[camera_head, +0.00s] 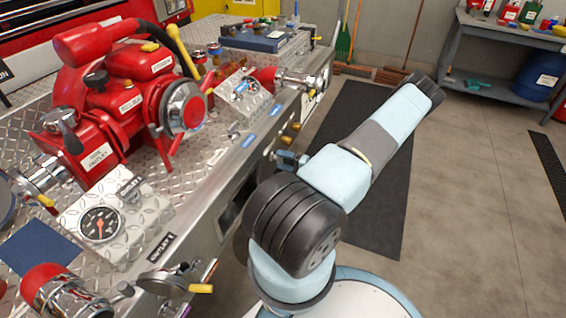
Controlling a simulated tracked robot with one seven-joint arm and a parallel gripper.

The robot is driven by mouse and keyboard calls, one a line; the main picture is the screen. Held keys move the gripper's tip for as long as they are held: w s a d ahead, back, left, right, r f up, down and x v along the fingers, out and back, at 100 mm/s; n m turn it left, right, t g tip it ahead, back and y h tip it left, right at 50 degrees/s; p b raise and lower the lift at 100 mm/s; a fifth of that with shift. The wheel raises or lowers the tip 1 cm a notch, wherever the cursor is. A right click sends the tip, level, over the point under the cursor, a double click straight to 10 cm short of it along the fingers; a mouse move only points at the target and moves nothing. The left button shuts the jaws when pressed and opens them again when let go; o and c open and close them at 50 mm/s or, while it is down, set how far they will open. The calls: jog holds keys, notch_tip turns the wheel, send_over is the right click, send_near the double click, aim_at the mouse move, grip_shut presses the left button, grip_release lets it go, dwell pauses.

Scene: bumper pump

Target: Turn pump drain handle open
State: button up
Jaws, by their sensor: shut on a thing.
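The red pump (125,90) stands on the diamond-plate bumper at the left. My arm rises from the bottom middle and reaches to the upper right, hiding part of the bumper's side panel. A small blue-grey end of my gripper (288,160) shows at the left edge of my arm, against that panel. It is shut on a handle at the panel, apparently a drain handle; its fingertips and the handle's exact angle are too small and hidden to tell. Brass-coloured knobs (285,140) stick out of the panel just above the gripper.
A gauge (99,223) and a valve with a yellow handle (201,289) are at the lower left. A black mat (385,205) lies on the floor beyond my arm. A grey workbench (490,45) stands at the upper right. The concrete floor between is clear.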

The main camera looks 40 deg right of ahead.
jog(key=shift+s+a+f, duration=0.1)
jog(key=shift+f, duration=0.15)
jog(key=o, duration=1)
jog(key=shift+r, duration=0.1)
jog(key=shift+o, duration=0.2)
jog(key=v, duration=1.3)
jog(key=shift+s, duration=0.25)
